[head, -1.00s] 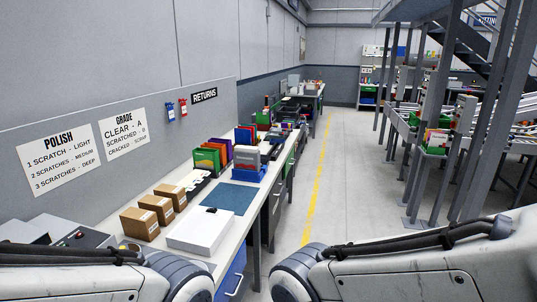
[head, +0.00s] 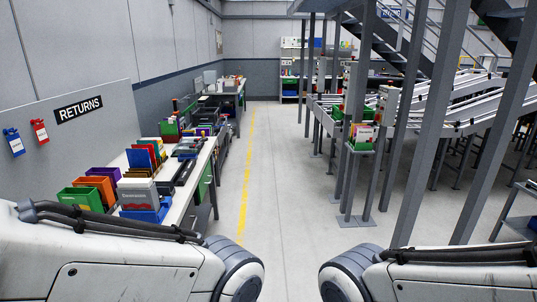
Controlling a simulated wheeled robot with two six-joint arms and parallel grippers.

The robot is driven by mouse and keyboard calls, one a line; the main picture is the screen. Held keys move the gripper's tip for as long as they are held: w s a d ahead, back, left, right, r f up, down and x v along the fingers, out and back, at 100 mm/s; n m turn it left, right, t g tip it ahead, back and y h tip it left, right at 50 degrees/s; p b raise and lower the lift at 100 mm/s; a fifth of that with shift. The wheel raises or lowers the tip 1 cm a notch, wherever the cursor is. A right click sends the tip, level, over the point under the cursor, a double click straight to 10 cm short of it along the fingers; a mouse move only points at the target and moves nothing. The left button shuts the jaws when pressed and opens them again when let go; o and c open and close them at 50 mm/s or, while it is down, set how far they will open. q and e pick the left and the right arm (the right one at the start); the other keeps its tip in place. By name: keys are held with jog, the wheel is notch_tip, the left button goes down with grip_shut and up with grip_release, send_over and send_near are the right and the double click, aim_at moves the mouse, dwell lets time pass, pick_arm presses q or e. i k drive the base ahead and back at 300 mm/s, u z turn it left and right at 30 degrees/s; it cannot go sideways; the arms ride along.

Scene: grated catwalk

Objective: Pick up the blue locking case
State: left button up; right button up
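I cannot make out a blue locking case for certain in the head view. A small blue item with a white label (head: 14,142) hangs on the grey panel at the left edge. A blue tray or bin (head: 146,213) sits on the near end of the workbench (head: 181,208), partly hidden by my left arm. Whether either is the case, I cannot tell. Only upper parts of my two arms show, at the bottom left and bottom right. Neither gripper is in view.
A red labelled item (head: 39,131) hangs beside the blue one, near a RETURNS sign (head: 78,109). The bench holds coloured bins and runs along the left wall. A clear grey aisle (head: 283,190) with a yellow line lies ahead. Steel posts (head: 428,140) and conveyors stand right.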

aim_at(138, 158)
jog(key=z, duration=0.35)
jog(key=i, duration=2.05)
jog(key=u, duration=0.2)
jog(key=i, duration=1.85)
jog(key=u, duration=1.55)
jog(key=i, duration=1.1)
jog(key=u, duration=0.6)
